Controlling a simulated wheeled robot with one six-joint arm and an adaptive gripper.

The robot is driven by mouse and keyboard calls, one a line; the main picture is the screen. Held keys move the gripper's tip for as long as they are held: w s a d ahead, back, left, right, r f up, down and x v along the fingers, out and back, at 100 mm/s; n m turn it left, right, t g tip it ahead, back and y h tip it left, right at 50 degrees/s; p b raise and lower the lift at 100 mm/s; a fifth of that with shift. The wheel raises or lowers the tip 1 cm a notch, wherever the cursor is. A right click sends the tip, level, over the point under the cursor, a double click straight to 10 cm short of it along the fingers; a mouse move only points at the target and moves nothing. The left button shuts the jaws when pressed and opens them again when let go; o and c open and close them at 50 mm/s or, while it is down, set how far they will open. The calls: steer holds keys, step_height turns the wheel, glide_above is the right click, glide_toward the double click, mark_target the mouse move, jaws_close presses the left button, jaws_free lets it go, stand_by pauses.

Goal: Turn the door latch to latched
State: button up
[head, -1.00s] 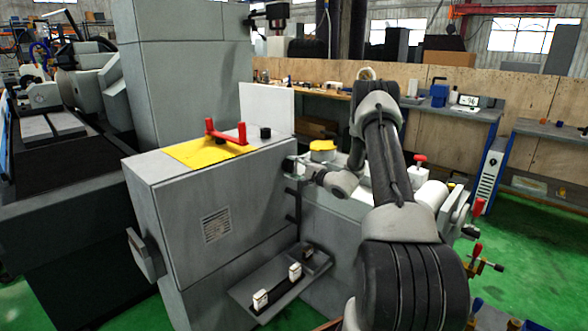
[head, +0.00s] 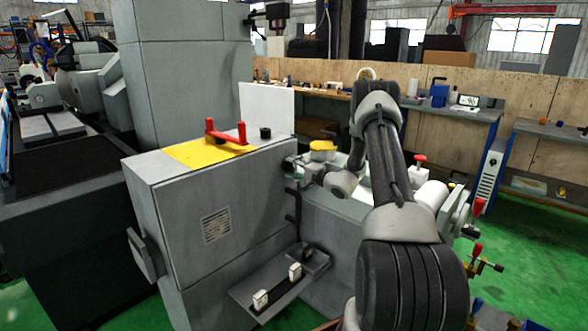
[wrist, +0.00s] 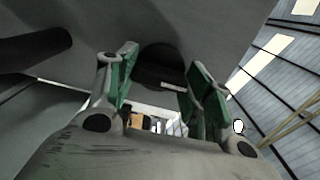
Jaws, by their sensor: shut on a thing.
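My gripper (head: 291,166) is at the right-hand face of the grey machine cabinet (head: 195,215), near its upper back corner. In the wrist view the two green-padded fingers of my gripper (wrist: 160,78) stand apart on either side of a dark part with a small pale strip, which I take to be the door latch (wrist: 163,76). The gripper is shut on it. In the head view the latch is hidden by the fingers and wrist, so its angle cannot be read.
A red handle (head: 226,138) on a yellow plate (head: 190,153) and a black knob (head: 265,133) are on the cabinet top. A shelf with small white blocks (head: 278,287) sticks out below. Red-topped fittings (head: 420,160) stand right of my arm.

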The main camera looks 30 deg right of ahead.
steer(key=o, duration=1)
steer(key=shift+o, duration=0.2)
steer(key=v, duration=1.2)
